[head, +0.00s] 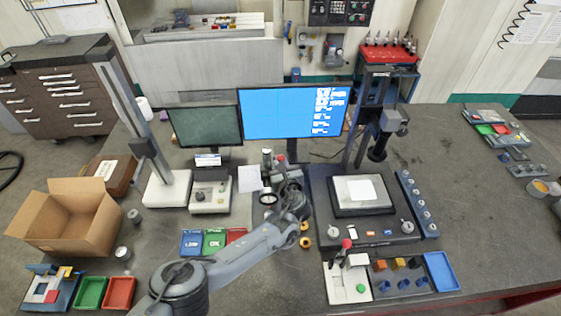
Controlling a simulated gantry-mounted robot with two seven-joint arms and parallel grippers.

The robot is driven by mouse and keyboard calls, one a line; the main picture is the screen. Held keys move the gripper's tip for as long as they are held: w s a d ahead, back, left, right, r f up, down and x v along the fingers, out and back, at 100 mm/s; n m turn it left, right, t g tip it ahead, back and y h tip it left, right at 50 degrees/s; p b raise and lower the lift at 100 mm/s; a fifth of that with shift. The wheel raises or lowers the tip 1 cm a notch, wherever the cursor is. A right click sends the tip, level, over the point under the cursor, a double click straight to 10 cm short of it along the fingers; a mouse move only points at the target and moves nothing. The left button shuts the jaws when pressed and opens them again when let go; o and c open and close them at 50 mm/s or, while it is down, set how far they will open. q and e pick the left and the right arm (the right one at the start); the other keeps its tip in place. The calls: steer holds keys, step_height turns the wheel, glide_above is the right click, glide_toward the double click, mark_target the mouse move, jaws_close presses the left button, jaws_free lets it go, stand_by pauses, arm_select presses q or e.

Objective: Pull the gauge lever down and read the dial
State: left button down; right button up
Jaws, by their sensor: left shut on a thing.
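The gauge (267,157) stands near the middle of the bench, in front of the blue monitor, and is partly hidden by my left wrist. A small round face that looks like its dial (268,198) shows low on it; its reading is too small to make out. A red-tipped lever (281,160) sticks up at its right side. My left arm reaches in from the bottom, and my left gripper (280,172) is at this lever, shut on it. The fingertips are small and partly hidden. My right gripper is not in view.
Blue, green and red trays (214,241) lie left of my forearm. An open cardboard box (68,215) is at left.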

arm_select(q)
steer(key=c, duration=1.5)
jaws_free()
steer(key=p+v, duration=0.2)
steer(key=v, duration=0.9)
